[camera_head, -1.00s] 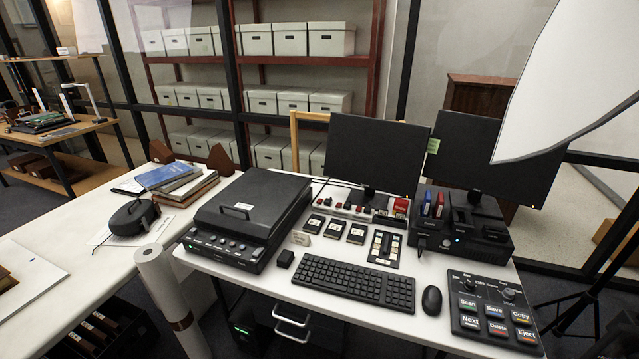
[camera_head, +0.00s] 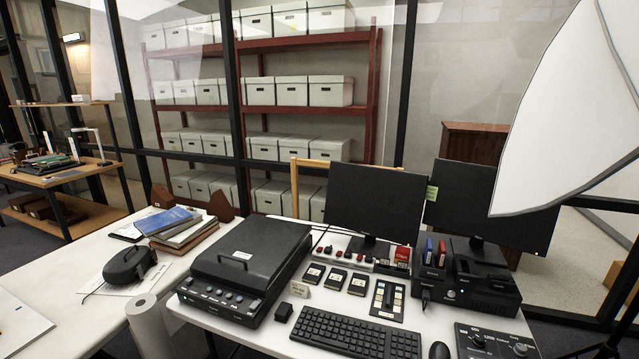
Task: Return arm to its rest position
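Neither of my arms nor either gripper shows in the head view, so their pose cannot be seen. The view looks over a white desk (camera_head: 262,342) with a black flatbed scanner (camera_head: 246,262), a black keyboard (camera_head: 357,335) and two dark monitors. The left monitor (camera_head: 374,203) and the right monitor (camera_head: 505,208) stand at the back of the desk. White archival boxes (camera_head: 331,90) fill a red shelf rack (camera_head: 310,42) behind a dark-framed glass partition.
A control panel (camera_head: 497,343) and a mouse (camera_head: 439,350) are at the front right. A stack of books (camera_head: 182,228) and a black round device (camera_head: 129,263) lie on the left table. A paper roll (camera_head: 148,323) stands between. A white umbrella-like panel (camera_head: 565,110) hangs at upper right.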

